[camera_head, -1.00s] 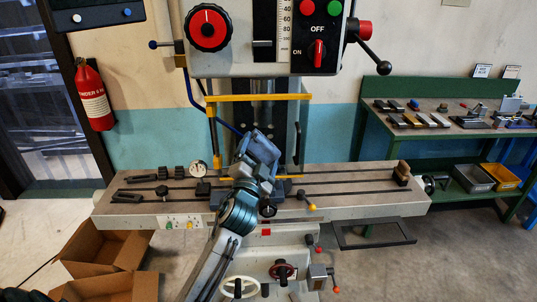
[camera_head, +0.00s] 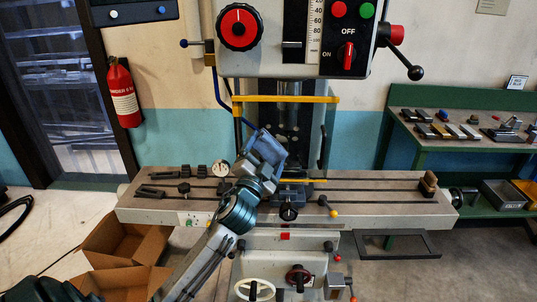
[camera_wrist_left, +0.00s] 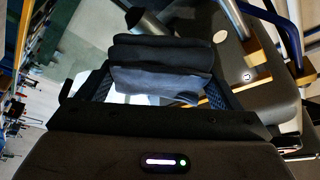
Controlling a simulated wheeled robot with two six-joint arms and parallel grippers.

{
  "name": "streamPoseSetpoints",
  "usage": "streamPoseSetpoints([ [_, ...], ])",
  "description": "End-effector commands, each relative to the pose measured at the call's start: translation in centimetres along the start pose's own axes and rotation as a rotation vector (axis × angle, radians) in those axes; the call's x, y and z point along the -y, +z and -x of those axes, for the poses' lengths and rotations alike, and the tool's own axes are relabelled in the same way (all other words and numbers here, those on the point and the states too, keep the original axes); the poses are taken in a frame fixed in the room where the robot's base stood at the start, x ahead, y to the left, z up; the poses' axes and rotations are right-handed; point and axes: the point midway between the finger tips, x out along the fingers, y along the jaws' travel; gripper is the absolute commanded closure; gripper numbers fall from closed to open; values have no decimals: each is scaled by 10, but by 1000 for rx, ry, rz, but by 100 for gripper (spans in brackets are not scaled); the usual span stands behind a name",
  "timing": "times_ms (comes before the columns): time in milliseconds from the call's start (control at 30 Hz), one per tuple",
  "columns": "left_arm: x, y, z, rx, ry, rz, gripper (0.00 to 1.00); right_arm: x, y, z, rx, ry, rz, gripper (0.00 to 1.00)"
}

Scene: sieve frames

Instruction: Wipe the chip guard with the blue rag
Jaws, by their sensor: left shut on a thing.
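The chip guard (camera_head: 290,99) is a clear panel with a yellow frame below the machine's head. Its yellow top bar, left post and part of its lower edge show. My left gripper (camera_head: 268,148) is in front of the guard's lower left part and hides some of it. In the left wrist view, my left gripper (camera_wrist_left: 163,82) is shut on the folded dark blue rag (camera_wrist_left: 165,52). A yellow frame bar is at the right there. I cannot tell whether the rag touches the panel. My right gripper is not in view.
The slotted machine table (camera_head: 400,205) carries clamps, a round gauge (camera_head: 221,169) and a vise (camera_head: 292,192). A control head (camera_head: 290,62) with knobs hangs above. Open cardboard boxes (camera_head: 125,242) stand at lower left. A green workbench (camera_head: 440,150) is at right.

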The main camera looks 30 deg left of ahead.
Motion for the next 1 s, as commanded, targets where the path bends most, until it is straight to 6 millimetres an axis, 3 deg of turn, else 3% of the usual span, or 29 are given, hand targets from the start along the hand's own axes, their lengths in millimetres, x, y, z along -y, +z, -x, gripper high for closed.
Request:
streamPoseSetpoints([
  [233, 12, -12, -3, -1, -1, 0, 32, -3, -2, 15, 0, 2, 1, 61],
  [1000, -21, -44, -17, -1, -1, 2, 32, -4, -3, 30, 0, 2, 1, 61],
])
